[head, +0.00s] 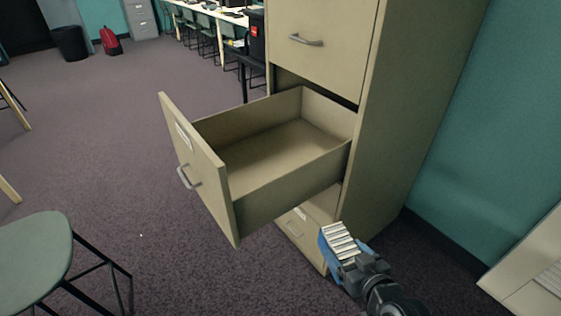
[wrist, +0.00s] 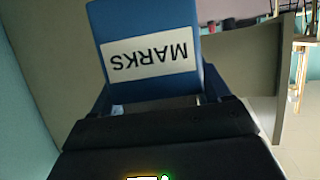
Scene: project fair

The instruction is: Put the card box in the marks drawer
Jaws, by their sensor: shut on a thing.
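The card box (head: 330,257) is blue with a row of white cards. It shows in the wrist view (wrist: 150,25) with a white label reading MARKS, upside down. My gripper (head: 352,265) is shut on the card box and holds it at the lower right in the head view, in front of the cabinet and to the right of the open drawer. The open drawer (head: 270,147) is pulled far out of the beige filing cabinet and is empty. Its front has a handle and a label too small to read. The fingertips are partly hidden by the box.
The beige filing cabinet (head: 400,110) has a shut drawer above and another below the open one. A green chair (head: 35,250) stands at the lower left. A white piece of furniture (head: 530,275) is at the lower right. Carpet is clear left of the drawer.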

